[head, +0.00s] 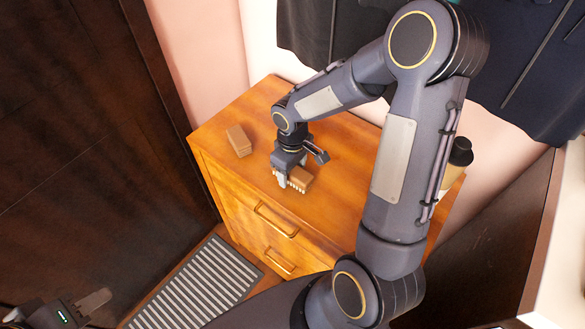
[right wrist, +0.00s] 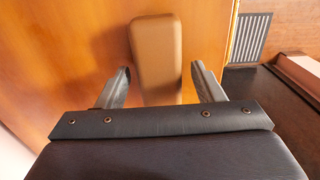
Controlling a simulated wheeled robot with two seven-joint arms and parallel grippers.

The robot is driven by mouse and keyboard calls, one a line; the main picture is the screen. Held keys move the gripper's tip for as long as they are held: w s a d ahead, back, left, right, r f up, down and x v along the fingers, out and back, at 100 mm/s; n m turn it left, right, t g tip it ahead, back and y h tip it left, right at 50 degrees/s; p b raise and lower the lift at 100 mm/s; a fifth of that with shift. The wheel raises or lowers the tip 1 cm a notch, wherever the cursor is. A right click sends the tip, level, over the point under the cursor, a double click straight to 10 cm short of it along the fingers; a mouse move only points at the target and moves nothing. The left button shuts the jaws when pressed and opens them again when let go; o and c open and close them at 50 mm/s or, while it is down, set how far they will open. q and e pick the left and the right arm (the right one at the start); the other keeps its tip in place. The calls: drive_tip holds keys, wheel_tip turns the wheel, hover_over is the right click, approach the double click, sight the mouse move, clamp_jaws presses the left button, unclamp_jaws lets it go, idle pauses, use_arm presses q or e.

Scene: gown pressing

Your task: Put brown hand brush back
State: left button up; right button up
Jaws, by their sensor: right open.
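A brown hand brush (head: 301,177) with pale bristles lies on top of the wooden dresser (head: 347,215). My right gripper (head: 300,167) is low over the dresser top, right at the brush. In the right wrist view, the brush (right wrist: 157,45) lies between the two spread fingers of my right gripper (right wrist: 160,72), with a gap visible on each side. Its near end is hidden by the gripper body. My left gripper (head: 88,305) is at the bottom left corner, partly cut off, away from the dresser; its jaw opening is unclear.
Another brown block-shaped object (head: 239,141) stands on the dresser's left part. A black-capped bottle (head: 459,160) is at the right, partly behind my arm. Dark garments (head: 520,60) hang behind. A striped mat (head: 198,288) lies on the floor; a dark wooden panel (head: 80,120) rises at left.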

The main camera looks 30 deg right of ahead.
wheel_tip(320, 180, up, 11)
drive_tip(key=s+a+r+m+t+y, duration=0.2)
drive_tip(key=s+r+m, duration=0.1)
drive_tip(key=s, duration=0.5)
drive_tip(key=s+a+r+m+t+y, duration=0.1)
drive_tip(key=s+a+r+m+t, duration=0.1)
drive_tip(key=s, duration=0.7)
drive_tip(key=shift+r+m+t+y, duration=0.45)
drive_tip(key=shift+m+t, duration=0.25)
drive_tip(key=shift+t, duration=0.1)
drive_tip(key=shift+a, duration=0.1)
